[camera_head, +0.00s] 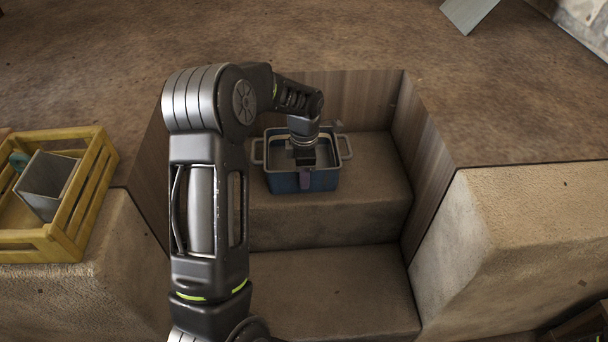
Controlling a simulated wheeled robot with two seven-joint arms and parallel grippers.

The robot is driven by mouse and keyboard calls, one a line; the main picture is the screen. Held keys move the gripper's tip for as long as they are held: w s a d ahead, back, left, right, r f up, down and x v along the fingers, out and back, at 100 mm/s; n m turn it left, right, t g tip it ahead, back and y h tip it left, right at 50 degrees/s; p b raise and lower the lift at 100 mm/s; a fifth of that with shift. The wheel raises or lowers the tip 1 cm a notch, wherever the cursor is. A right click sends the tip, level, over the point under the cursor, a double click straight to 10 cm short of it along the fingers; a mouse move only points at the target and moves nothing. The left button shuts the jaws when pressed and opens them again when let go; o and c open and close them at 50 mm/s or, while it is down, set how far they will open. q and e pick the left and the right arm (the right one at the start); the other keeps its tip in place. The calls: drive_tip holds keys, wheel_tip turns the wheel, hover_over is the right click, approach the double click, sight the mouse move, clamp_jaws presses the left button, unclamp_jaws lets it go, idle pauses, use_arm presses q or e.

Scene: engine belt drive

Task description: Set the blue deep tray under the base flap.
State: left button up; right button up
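The blue deep tray (327,181) is in the recess at the middle of the head view, at the upper step. It is upright, with a light handle at each side and a small purple patch on its front wall. My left arm comes in from the left, and my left gripper (305,158) points down over the tray, within its rim outline. The fingertips are hidden or too dark and small to show whether they are open or hold the tray. My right gripper is not in view. I cannot pick out the base flap with certainty.
Wooden panels (425,150) line the recess at the back and sides. A lower step (340,290) in front is clear. A yellow slatted crate (88,200) holding a grey box (47,182) stands on the left ledge. A pale flat plate (469,12) lies at the top right.

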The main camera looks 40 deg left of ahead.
use_arm(q)
wheel_tip(320, 180, up, 12)
drive_tip(key=p, duration=0.2)
drive_tip(key=shift+s+d+p, duration=0.15)
drive_tip(key=shift+s+p, duration=0.05)
drive_tip(key=shift+p, duration=0.1)
drive_tip(key=shift+c, duration=0.2)
